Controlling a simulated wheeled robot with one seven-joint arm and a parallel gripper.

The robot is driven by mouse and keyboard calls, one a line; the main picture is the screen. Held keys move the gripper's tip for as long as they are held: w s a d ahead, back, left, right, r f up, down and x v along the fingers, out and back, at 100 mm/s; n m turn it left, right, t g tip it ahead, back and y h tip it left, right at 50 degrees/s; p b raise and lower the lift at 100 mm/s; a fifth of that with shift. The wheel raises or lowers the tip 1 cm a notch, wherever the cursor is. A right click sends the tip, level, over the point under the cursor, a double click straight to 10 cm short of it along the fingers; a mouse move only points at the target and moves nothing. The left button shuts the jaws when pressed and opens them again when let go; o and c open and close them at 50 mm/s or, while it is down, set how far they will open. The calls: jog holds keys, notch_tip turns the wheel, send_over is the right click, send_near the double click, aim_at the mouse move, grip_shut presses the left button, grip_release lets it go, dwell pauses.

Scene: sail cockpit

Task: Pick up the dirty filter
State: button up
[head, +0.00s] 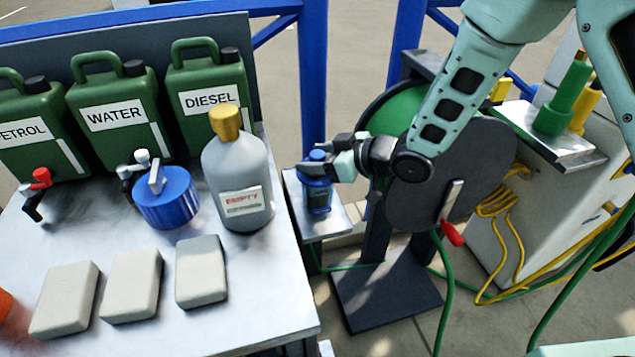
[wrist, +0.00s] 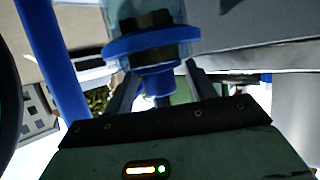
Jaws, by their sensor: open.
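A small blue cylinder with a blue cap, which looks like the filter (head: 318,197), stands upright on a small metal shelf in the head view. No dirt or label on it can be made out. My gripper (head: 318,170) is open, with its fingers around the cylinder's upper part. In the wrist view a blue flanged part with a dark core (wrist: 150,45) lies between and just beyond the open fingers of my gripper (wrist: 163,85). Whether the fingers touch it cannot be told. The gripper hides part of the cylinder.
The small shelf (head: 336,222) sits beside a workbench (head: 240,300) with green cans, a grey bottle (head: 238,175), a blue round canister (head: 166,200) and pale blocks. A hose reel (head: 450,175) stands close on the right. A blue post (head: 313,80) rises behind the cylinder.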

grip_shut()
jog(key=shift+r, duration=0.1)
